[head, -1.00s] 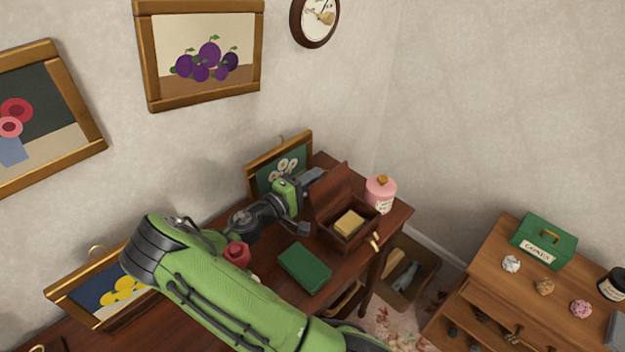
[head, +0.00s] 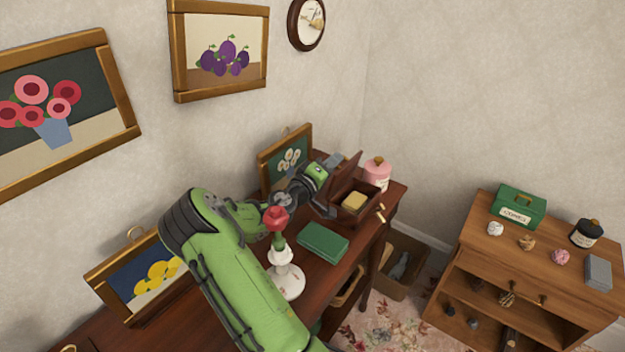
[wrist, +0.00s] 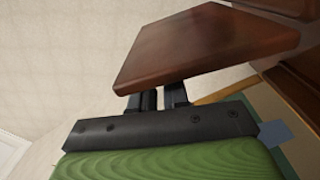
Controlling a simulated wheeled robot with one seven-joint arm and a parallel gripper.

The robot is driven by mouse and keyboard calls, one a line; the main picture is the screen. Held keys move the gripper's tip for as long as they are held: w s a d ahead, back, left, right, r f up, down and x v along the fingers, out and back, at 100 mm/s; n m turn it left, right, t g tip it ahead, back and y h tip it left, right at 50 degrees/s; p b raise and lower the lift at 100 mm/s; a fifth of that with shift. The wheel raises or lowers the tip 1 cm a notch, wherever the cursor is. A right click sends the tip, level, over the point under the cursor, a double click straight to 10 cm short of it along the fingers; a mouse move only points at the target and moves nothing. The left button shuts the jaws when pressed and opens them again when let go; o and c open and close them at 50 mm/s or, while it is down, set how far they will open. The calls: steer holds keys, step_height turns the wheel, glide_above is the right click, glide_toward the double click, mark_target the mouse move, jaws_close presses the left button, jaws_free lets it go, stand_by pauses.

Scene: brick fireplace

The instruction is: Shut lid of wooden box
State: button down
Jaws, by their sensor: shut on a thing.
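The wooden box (head: 352,212) is dark brown and sits on the desk, with a yellowish block (head: 354,201) inside. Its lid (head: 346,174) stands up, open, along the left side of the box. In the wrist view the lid (wrist: 205,45) is a brown panel right in front of the fingers. My gripper (head: 334,162) is behind the lid in the head view, its fingertips partly hidden. In the wrist view my gripper (wrist: 162,98) has its two dark fingers close together at the lid's near edge, shut on it.
A pink jar (head: 377,175) stands just behind the box. A green book (head: 324,242) lies in front, beside a white vase (head: 285,275) with a red rose. A flower picture (head: 285,160) leans by my gripper. A low wooden cabinet (head: 555,250) stands at right.

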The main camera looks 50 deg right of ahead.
steer(key=shift+s+f, duration=0.15)
steer(key=shift+f, duration=0.25)
steer(key=shift+s+r+b, duration=0.1)
steer(key=shift+s+b, duration=0.2)
steer(key=shift+b, duration=0.15)
steer(key=shift+s, duration=0.15)
steer(key=c, duration=1.2)
jaws_free()
steer(key=shift+r, duration=0.1)
steer(key=shift+c, duration=0.2)
steer(key=shift+o, duration=0.2)
steer(key=shift+r, duration=0.15)
